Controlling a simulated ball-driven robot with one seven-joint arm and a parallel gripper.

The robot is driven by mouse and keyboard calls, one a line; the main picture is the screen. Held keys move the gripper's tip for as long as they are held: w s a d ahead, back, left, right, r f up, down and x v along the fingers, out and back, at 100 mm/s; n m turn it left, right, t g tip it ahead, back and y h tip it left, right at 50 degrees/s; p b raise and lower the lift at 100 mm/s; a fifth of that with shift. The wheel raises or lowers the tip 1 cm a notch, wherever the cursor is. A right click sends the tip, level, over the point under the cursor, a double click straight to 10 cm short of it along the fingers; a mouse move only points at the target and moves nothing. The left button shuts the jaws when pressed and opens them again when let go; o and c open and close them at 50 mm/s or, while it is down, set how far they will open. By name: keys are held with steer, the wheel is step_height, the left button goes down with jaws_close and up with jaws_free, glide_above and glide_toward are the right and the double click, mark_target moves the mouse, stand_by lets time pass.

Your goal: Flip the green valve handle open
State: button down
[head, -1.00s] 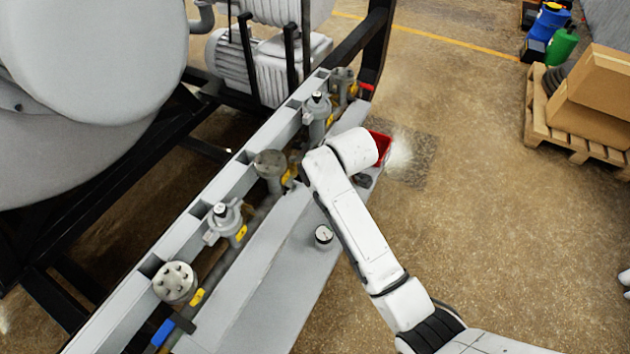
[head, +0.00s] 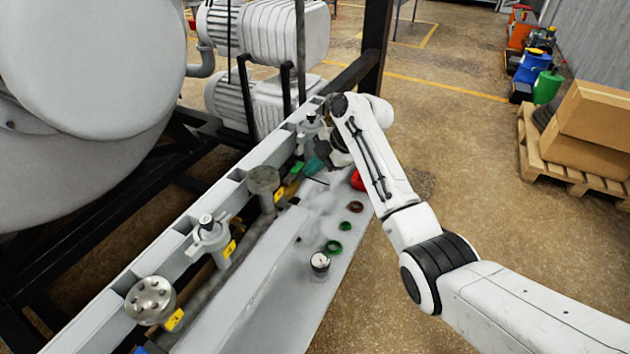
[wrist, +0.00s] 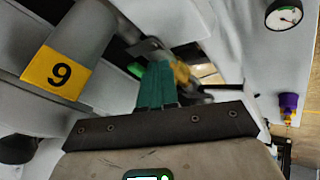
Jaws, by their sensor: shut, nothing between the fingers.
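The green valve handle (head: 297,167) shows as a small green patch on the pipe row, just left of my gripper in the head view. In the wrist view a bit of green (wrist: 135,70) shows just left of my fingertips; most of it is hidden. My gripper (head: 314,165) has teal fingers, which are together and empty. In the wrist view the gripper (wrist: 155,68) points at the grey valve fittings, with a yellow part (wrist: 181,72) close to the right of the fingers. I cannot tell whether the fingers touch the handle.
Grey pipe stubs, one a flanged cap (head: 150,300), line the rail on the left. A yellow tag marked 9 (wrist: 60,74) is on a near pipe. A gauge (head: 320,262), green rings (head: 334,247) and a brown ring (head: 355,207) lie on the grey ledge. Open floor is to the right.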

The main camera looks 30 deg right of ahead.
steer(key=shift+w+f+b, duration=0.15)
steer(key=shift+w+b, duration=0.15)
steer(key=shift+b, duration=0.2)
steer(key=shift+w, duration=0.1)
steer(key=shift+w+r+b, duration=0.2)
steer(key=shift+r+b, duration=0.15)
steer(key=shift+s, duration=0.1)
